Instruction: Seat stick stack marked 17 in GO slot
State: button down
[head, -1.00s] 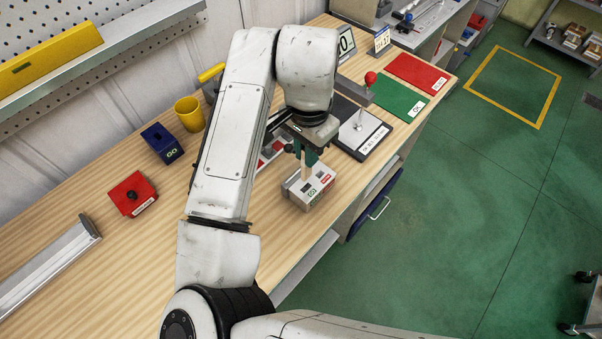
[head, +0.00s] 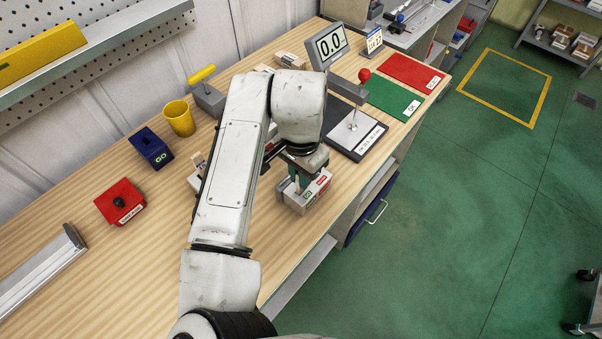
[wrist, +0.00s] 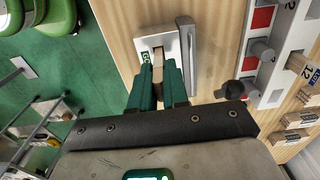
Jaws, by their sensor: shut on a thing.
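My gripper (head: 300,180) points down at the grey gauge block (head: 311,198), which has a green GO label and a red label on its top. In the wrist view, its two green fingers (wrist: 158,86) are shut on a thin tan stick stack (wrist: 158,66). The stack's far end is at the slot beside the GO label (wrist: 146,57). I cannot tell how deep it sits in the slot. The number on the held stack is hidden. A grey bar (wrist: 187,58) runs along the block's other side.
A red block (head: 120,203), a blue GO block (head: 152,150) and a yellow cup (head: 179,119) stand to the left. A gauge with a red knob (head: 364,76) and a 0.0 display (head: 330,46) stand behind. Other stacks, one tagged 12 (wrist: 308,70), lie on the right in the wrist view.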

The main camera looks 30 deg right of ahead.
jog(key=shift+f, duration=0.15)
jog(key=c, duration=1.1)
grip_release()
notch_tip(320, 180, up, 12)
jog(key=shift+r+b, duration=0.2)
jog(key=shift+b, duration=0.7)
jog(key=s+d+f+n+t+h, duration=0.2)
jog(key=d+f+n+h, duration=0.15)
jog(key=d, duration=0.55)
jog(key=s+d+f+n+t+h, duration=0.1)
jog(key=d+f+n+h, duration=0.3)
jog(key=d, duration=0.6)
jog(key=s+a+f+n+y, duration=0.2)
jog(key=s+a+f, duration=0.1)
jog(key=s+f, duration=0.3)
jog(key=s+a+f+n+g+y, duration=0.1)
jog(key=s+a+f+n+y, duration=0.1)
jog(key=s+f, duration=0.4)
jog(key=s+a+f+n+g+y, duration=0.1)
jog(key=s+a+f+n+y, duration=0.1)
jog(key=s+a+f, duration=0.4)
jog(key=shift+s+a+f+y, duration=0.1)
jog(key=shift+s+f+y, duration=0.2)
jog(key=shift+s, duration=0.25)
jog(key=shift+s+f+y, duration=0.15)
jog(key=shift+s+y, duration=0.2)
jog(key=shift+s, duration=0.15)
